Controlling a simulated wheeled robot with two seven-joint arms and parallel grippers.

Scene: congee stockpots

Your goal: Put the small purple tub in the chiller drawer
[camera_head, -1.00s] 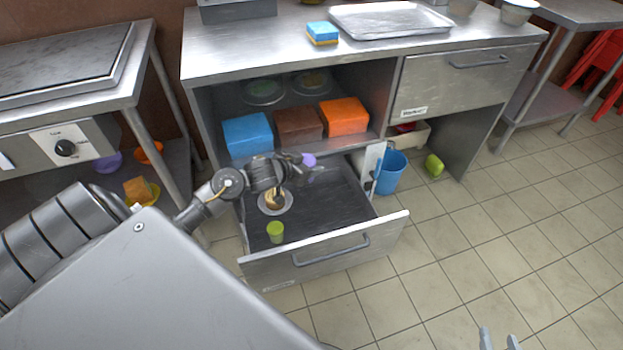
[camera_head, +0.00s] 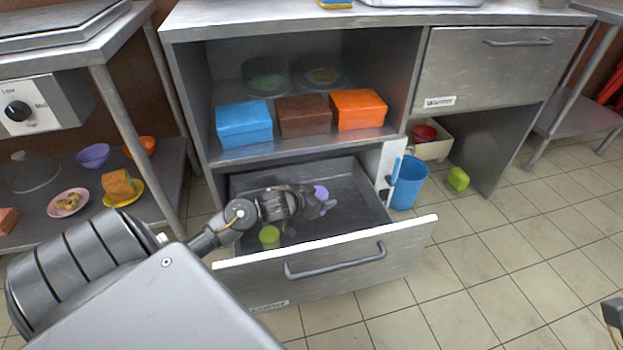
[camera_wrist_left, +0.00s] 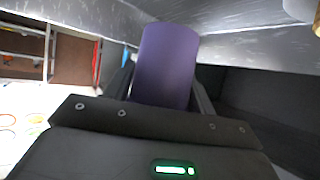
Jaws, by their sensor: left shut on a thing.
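The small purple tub (camera_head: 321,192) is between the fingers of my left gripper (camera_head: 326,204), which is shut on it. It fills the middle of the left wrist view (camera_wrist_left: 167,65), upright or slightly tilted. The lower drawer (camera_head: 355,268) is pulled open, and the tub shows within its outline, towards the back. I cannot tell whether the tub touches the drawer floor. Only a small part of my right gripper (camera_head: 612,312) shows at the right edge.
A lime green cup (camera_head: 269,237) stands in the drawer near its front left. Blue (camera_head: 244,124), brown (camera_head: 304,115) and orange (camera_head: 358,109) boxes sit on the shelf above. A blue bin (camera_head: 408,184) stands right of the drawer.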

